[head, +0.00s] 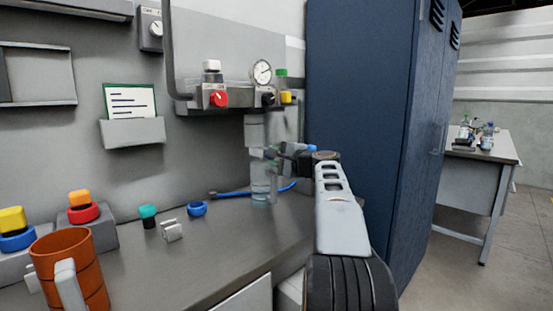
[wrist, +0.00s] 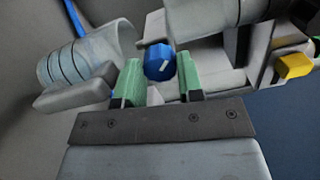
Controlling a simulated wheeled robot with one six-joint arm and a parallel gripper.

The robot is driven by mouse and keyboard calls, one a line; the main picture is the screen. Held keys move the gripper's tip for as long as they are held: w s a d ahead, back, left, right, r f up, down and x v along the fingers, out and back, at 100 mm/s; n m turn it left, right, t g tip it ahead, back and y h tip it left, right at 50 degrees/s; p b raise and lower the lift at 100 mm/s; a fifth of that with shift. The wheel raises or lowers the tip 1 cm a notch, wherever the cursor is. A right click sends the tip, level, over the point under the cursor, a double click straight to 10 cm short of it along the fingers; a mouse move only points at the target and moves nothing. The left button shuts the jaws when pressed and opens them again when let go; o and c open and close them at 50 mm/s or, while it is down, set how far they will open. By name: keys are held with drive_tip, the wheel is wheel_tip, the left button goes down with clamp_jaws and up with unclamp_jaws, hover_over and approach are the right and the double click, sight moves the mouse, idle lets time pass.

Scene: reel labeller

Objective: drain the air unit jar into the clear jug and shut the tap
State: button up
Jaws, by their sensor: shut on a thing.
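The air unit stands on the back wall with a dial gauge (head: 261,72) on top. The blue tap knob (wrist: 160,62), with a white mark, sits between my green fingertips. My gripper (wrist: 160,80) is shut on this knob; in the head view my gripper (head: 277,153) is beside the jar's lower end. I cannot tell the liquid level.
A red knob (head: 218,98) and a yellow knob (head: 286,97) sit on the unit. A blue hose (head: 232,194) lies behind the jug. An orange mug (head: 85,262) and small coloured parts stand at left. A blue cabinet (head: 355,110) is close on the right.

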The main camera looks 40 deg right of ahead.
drive_tip(key=o, duration=0.9)
drive_tip(key=s, duration=0.4)
drive_tip(key=s+d, duration=0.1)
drive_tip(key=s, duration=0.4)
drive_tip(key=s+d, duration=0.1)
drive_tip(key=s, duration=0.3)
drive_tip(key=shift+s+p, duration=0.35)
